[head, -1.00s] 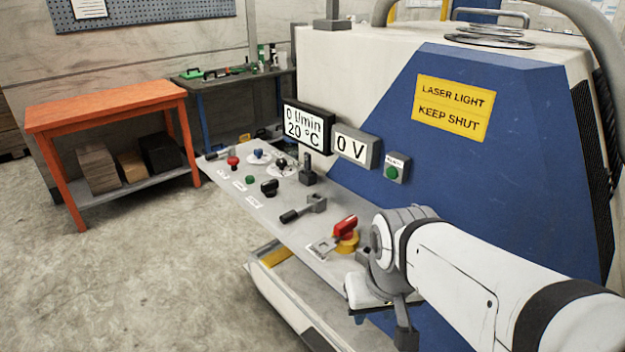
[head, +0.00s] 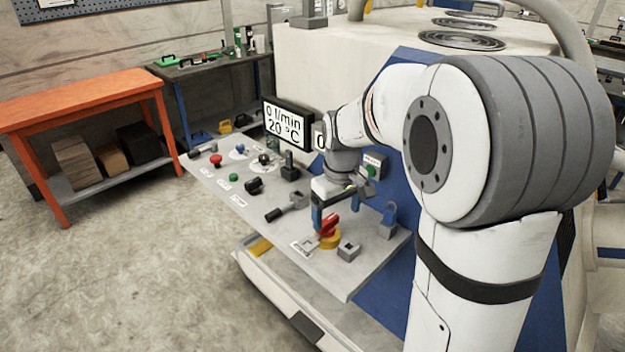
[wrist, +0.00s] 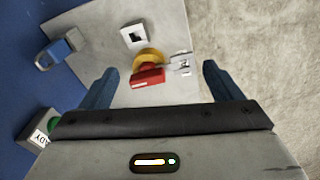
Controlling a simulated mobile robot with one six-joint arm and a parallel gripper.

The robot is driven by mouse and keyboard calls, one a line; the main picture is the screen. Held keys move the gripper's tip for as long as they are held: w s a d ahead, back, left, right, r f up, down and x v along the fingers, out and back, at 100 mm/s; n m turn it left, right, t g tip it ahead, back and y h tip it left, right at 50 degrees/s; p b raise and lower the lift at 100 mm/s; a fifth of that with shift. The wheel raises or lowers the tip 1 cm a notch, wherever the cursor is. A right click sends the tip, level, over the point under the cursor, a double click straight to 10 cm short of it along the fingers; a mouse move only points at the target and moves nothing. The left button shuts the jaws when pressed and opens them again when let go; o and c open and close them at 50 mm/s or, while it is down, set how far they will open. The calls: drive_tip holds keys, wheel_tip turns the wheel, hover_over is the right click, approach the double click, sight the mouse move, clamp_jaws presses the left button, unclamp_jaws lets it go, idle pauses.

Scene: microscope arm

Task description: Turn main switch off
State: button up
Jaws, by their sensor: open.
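The main switch is a red handle (head: 328,225) on a round yellow base (head: 329,241), near the front of the grey panel. My gripper (head: 339,213) is open just above it, pointing down. In the wrist view the red handle (wrist: 147,77) and yellow base (wrist: 149,58) lie between my two blue fingers (wrist: 160,74), nearer the left one. The handle is apart from both fingers. A small printed label plate (wrist: 181,64) lies beside the switch. I cannot read its text.
A green-button box (head: 374,166) sits behind my gripper. A display (head: 286,127) reads 0 l/min, 20 °C.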

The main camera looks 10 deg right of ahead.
drive_tip(key=n+p, duration=0.2)
drive_tip(key=p, duration=0.1)
hover_over(328, 219)
drive_tip(key=shift+s+f+g, duration=0.2)
drive_tip(key=shift+f+g, duration=0.2)
drive_tip(key=shift+f, duration=0.55)
drive_tip(key=shift+w+f, duration=0.2)
drive_tip(key=shift+f, duration=0.05)
wheel_tip(328, 219, down, 8)
drive_tip(key=shift+r+p, duration=0.1)
drive_tip(key=shift+p, duration=0.5)
drive_tip(key=c, duration=1.4)
